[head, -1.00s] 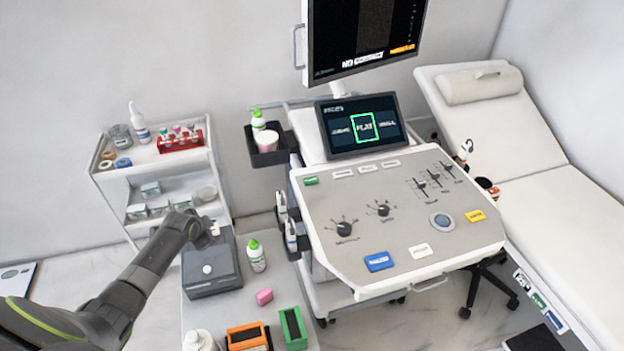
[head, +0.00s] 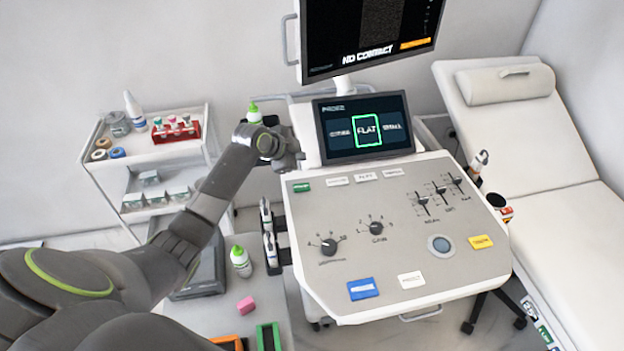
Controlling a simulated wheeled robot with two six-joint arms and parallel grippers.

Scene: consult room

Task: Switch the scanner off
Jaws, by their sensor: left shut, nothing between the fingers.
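The scanner (head: 395,272) is a grey console with knobs, sliders and coloured buttons. A small green button (head: 301,187) sits at its upper left corner; its label is too small to read. The tilted small screen (head: 364,127) is lit and shows "FLAT" in a green frame. The large monitor (head: 361,30) above is lit and reads "NO CONTACT". My left gripper (head: 297,158) is shut and empty, above and just behind the green button, left of the small screen. Its fingertips are small and hard to make out. My right gripper is not in view.
A white shelf cart (head: 147,172) with bottles and a red rack stands at the left. A side table (head: 226,307) with a green-capped bottle (head: 240,262) and a pink block (head: 246,305) is left of the console. A white couch (head: 560,215) is at the right.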

